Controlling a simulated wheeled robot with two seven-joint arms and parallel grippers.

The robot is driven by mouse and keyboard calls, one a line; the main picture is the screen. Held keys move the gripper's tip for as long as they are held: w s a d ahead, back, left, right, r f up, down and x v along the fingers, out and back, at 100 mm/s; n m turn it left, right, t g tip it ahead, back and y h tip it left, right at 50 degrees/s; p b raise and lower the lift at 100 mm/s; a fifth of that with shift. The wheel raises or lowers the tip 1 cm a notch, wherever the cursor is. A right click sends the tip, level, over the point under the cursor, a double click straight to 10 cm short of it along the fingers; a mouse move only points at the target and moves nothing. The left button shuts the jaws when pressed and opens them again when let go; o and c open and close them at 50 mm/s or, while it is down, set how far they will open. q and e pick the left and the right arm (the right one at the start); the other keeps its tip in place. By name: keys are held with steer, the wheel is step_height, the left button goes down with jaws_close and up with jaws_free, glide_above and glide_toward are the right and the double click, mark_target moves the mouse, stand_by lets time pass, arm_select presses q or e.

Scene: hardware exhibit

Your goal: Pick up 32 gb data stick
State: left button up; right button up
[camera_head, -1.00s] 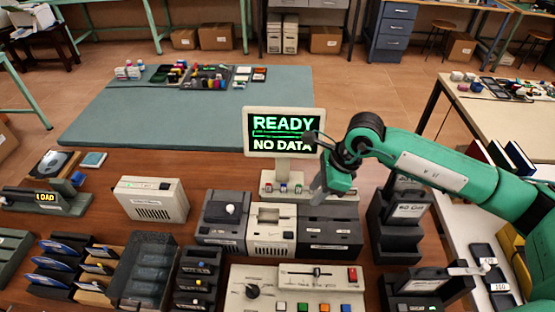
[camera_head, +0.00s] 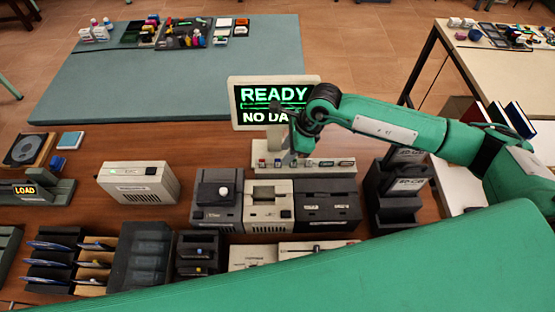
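I cannot make out a label reading 32 GB on any data stick. A small dark rack (camera_head: 200,252) in front of the machines holds small pieces with coloured dots, too small to identify. My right gripper (camera_head: 298,145) hangs in front of the monitor (camera_head: 238,106), above the back of the machine row. I see nothing held in it, but its fingers are too dark and small to tell open from shut. My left gripper is not in view. A large green arm part of mine hides the lower right of the desk.
A grey box (camera_head: 139,182) stands at left. A dark machine (camera_head: 216,205), a light slotted machine (camera_head: 268,208) and a dark box (camera_head: 328,206) stand mid-desk. A stepped dark rack (camera_head: 394,200) is right of them. A disc rack (camera_head: 47,262) is front left. The teal mat (camera_head: 130,90) is mostly bare.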

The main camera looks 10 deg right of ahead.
mark_target(280, 159)
steer(key=shift+a+f+p, duration=0.25)
steer(key=shift+f+p, duration=0.1)
steer(key=shift+p, duration=0.15)
steer(key=p+x, duration=0.2)
steer(key=x, duration=0.2)
steer(key=shift+w+f, duration=0.1)
steer(key=shift+f, duration=0.15)
jaws_close()
